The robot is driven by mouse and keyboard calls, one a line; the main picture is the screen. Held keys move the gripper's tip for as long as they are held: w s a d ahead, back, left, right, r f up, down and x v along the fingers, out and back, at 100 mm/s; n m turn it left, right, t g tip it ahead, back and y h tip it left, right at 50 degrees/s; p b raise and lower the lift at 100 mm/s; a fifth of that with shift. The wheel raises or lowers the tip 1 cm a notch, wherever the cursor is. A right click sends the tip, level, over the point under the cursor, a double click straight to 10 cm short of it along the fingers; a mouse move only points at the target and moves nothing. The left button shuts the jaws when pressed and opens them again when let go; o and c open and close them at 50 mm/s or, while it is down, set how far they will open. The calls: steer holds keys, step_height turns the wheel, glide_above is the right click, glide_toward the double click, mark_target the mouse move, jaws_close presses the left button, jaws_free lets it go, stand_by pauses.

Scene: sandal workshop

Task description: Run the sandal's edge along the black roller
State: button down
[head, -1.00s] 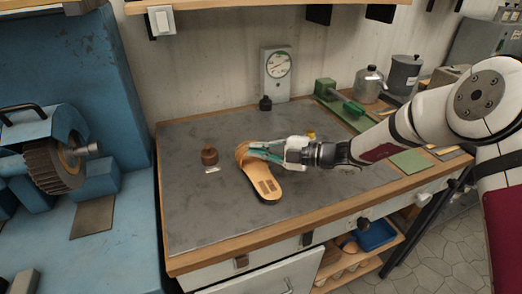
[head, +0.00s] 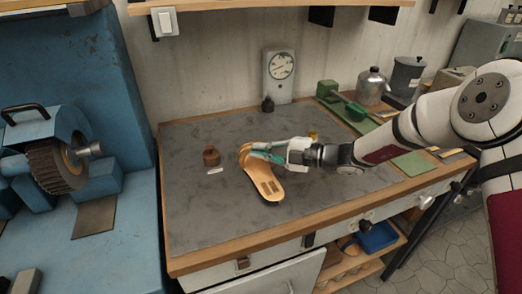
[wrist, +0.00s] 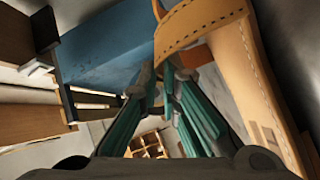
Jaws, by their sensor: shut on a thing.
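The tan sandal (head: 268,187) has a strap at its far end and a dark patterned patch near its near end. It is over the middle of the grey-topped bench; whether it touches the top is unclear. My gripper (head: 263,152), with teal fingers, is shut on it at the strap end. In the wrist view the sandal (wrist: 251,75) fills the upper right beside the fingers (wrist: 165,100). The dark bristly roller (head: 50,167) is on the blue machine at the left, well away from the sandal.
A small brown jar (head: 211,156) and a pale scrap (head: 215,170) sit left of the sandal on the bench (head: 210,220). A gauge (head: 280,75) stands at the back. The blue machine (head: 75,55) rises left of the bench. The bench's front left is clear.

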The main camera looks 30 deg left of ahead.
steer(key=shift+w+a, duration=0.1)
steer(key=shift+a, duration=0.15)
steer(key=shift+w+a+r+b, duration=0.15)
steer(key=shift+a+b, duration=0.1)
steer(key=shift+b, duration=0.15)
steer(key=shift+a, duration=0.1)
steer(key=shift+w+a, duration=0.15)
steer(key=shift+a+f, duration=0.1)
steer(key=shift+f, duration=0.1)
stand_by(0.6)
steer(key=shift+a+f+n+y+b, duration=0.2)
steer(key=shift+f+n+y+b, duration=0.15)
steer(key=shift+b, duration=0.5)
steer(key=shift+s+a+r, duration=0.1)
steer(key=shift+s, duration=0.15)
